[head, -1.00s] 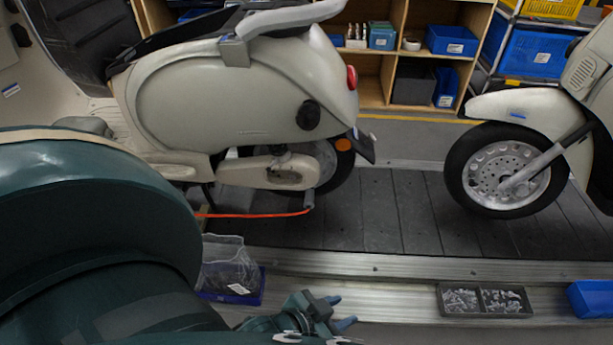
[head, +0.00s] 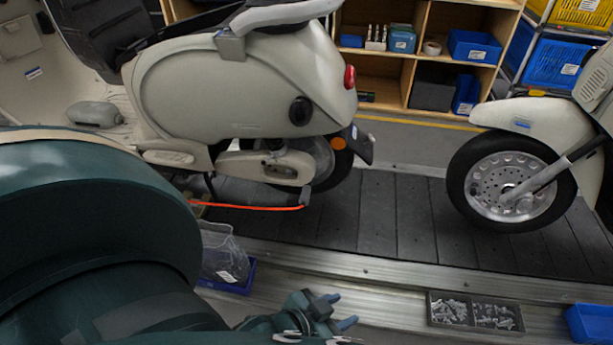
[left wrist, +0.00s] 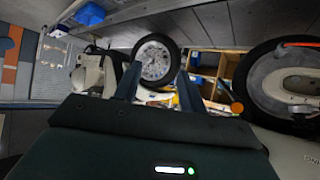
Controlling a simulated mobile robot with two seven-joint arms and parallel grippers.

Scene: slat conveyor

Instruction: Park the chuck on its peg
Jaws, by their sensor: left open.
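In the head view an orange hose (head: 250,207) runs low along the conveyor below the rear of the cream scooter (head: 225,95). A small grey piece (head: 305,196) is at its right end; I cannot tell whether this is the chuck. I cannot make out the peg. My left gripper (head: 339,310) is open and empty, low in the head view, over the metal edge strip and apart from the hose. In the left wrist view its two fingers (left wrist: 158,88) stand apart with nothing held between them. An orange strip (left wrist: 300,45) shows across a wheel there. My right gripper is out of view.
A second scooter's front wheel (head: 508,185) stands at the right on the dark slats (head: 395,215). A blue tray (head: 232,285) with a clear bag and a dark hardware tray (head: 476,326) lie along the near edge. Wooden shelves (head: 425,55) stand behind.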

